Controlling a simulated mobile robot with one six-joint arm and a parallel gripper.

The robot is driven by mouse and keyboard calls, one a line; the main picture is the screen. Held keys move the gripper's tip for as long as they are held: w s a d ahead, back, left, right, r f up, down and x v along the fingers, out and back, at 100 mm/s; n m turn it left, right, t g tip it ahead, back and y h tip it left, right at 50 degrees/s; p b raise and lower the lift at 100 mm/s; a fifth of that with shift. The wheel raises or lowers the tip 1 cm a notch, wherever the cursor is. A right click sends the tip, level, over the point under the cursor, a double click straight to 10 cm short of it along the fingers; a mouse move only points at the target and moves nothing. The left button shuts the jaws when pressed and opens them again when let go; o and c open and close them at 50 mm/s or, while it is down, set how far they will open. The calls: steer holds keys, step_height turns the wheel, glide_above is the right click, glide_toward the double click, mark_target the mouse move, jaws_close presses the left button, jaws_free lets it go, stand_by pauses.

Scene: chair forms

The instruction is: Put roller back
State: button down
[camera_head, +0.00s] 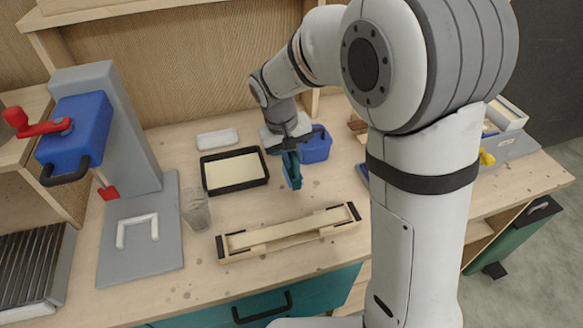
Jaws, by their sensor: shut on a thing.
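My gripper (289,152) points down over the middle of the workbench and is shut on a small teal-blue thing, apparently the roller (294,181). The roller hangs down between the black tray and the wooden frame. I cannot tell whether its lower end touches the bench. A black-rimmed tray (264,180) with a cream-coloured inside lies left of my gripper. A blue open container (318,148) stands just right of and behind my gripper, partly hidden by it.
A wooden frame with black ends (290,243) lies in front. A clear glass (196,211) stands left of it. A blue press with a red lever (75,130) stands far left. A white block (217,139) lies behind the tray. My arm hides much of the right side.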

mark_target(292, 170)
steer(key=x, duration=0.2)
steer(key=a+x, duration=0.1)
steer(key=x, duration=0.1)
steer(key=shift+s+f, duration=0.15)
steer(key=shift+s+d, duration=0.1)
steer(key=c, duration=1.4)
jaws_free()
steer(key=shift+f, duration=0.1)
steer(key=shift+o, duration=0.2)
steer(key=w+v, duration=0.1)
steer(key=v, duration=1.1)
steer(key=s+d+m+t+y, duration=0.2)
steer(key=s+d+m, duration=0.1)
steer(key=s+d, duration=1.3)
steer(key=s, duration=0.3)
steer(key=shift+s+d, duration=0.2)
steer(key=shift+s, duration=0.1)
